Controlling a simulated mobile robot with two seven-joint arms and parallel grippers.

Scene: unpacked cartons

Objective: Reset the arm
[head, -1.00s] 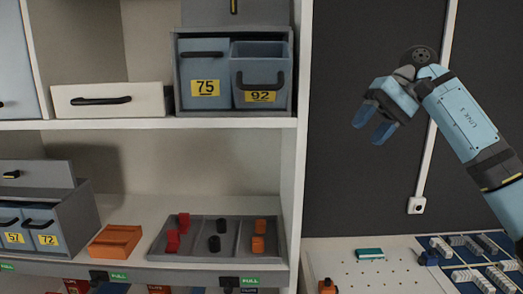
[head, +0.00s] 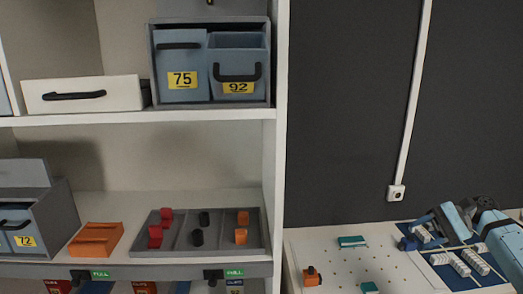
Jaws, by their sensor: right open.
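My right arm comes in from the right edge in the head view, low over the white table. Its light blue gripper (head: 432,231) points left, over or beside the blue board at the table's right end. The jaws are open, and I see nothing between them. It partly hides the board and the grey-white parts there, and I cannot tell whether it touches any of them. My left gripper is not in view.
The table (head: 335,265) bears a teal block (head: 352,241), an orange part (head: 312,277) and a blue board (head: 440,271) with grey-white parts. Left stands a shelf (head: 277,150) with bins, an orange block (head: 96,240) and a divided grey tray (head: 178,243). A wall socket (head: 396,193) is behind.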

